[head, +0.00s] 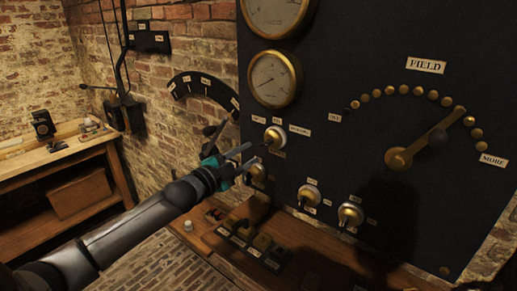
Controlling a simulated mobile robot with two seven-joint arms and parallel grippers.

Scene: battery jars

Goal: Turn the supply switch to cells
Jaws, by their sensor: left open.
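A dark panel (340,60) fills the right half of the head view. A brass switch knob (272,135) with a pale collar sits near its left edge, with small labels around its top that are too small to read surely. I take it for the supply switch; its pointing is hard to tell. My left gripper (258,153) is open, its fingers reaching from the lower left to just below and left of this knob. The fingertips overlap the knob's lower edge in the picture; contact cannot be told. My right gripper is not in view.
More brass knobs (309,195) (351,214) sit lower on the panel. A large FIELD lever (419,148) with a stud arc is to the right. Gauges (274,79) are above. A wooden ledge (215,235) runs below. A workbench (45,155) stands at the left.

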